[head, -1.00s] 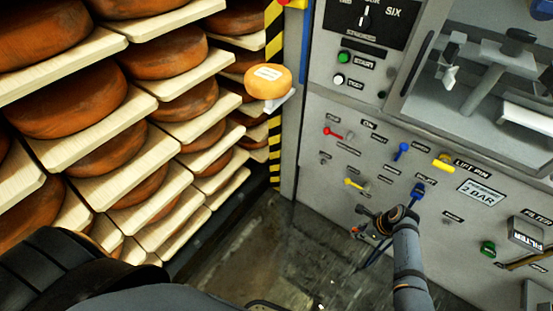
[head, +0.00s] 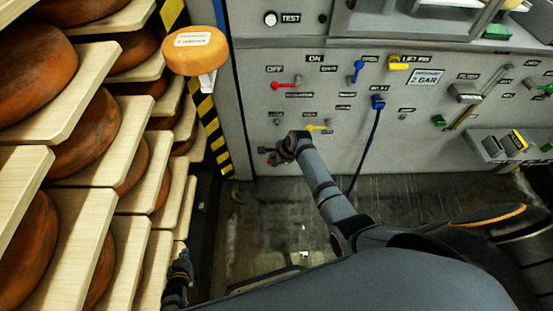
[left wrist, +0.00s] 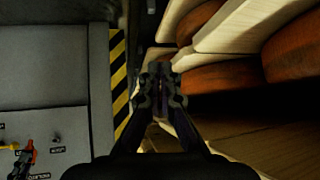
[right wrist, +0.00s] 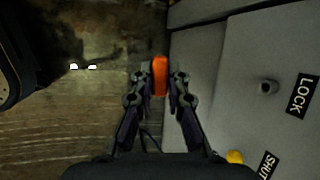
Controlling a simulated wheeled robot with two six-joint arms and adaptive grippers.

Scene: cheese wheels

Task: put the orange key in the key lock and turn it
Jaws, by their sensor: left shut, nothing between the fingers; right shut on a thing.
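The orange key (right wrist: 160,76) is between the fingertips of my right gripper (right wrist: 160,88), which is shut on it. In the head view my right gripper (head: 270,155) is in front of the grey panel, just below the key lock (head: 278,122). In the right wrist view the key lock (right wrist: 268,87) is a small round grey fitting beside a LOCK label, to the right of the key and apart from it. My left gripper (left wrist: 160,85) is shut and empty near the cheese shelves; in the head view it shows low at the left (head: 180,270).
Around the lock are a red lever (head: 285,85), a yellow lever (head: 318,127) and a blue lever (head: 357,72). A blue hose (head: 367,145) hangs right of my right gripper. Shelves of cheese wheels (head: 92,130) fill the left. A striped post (head: 212,128) stands between.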

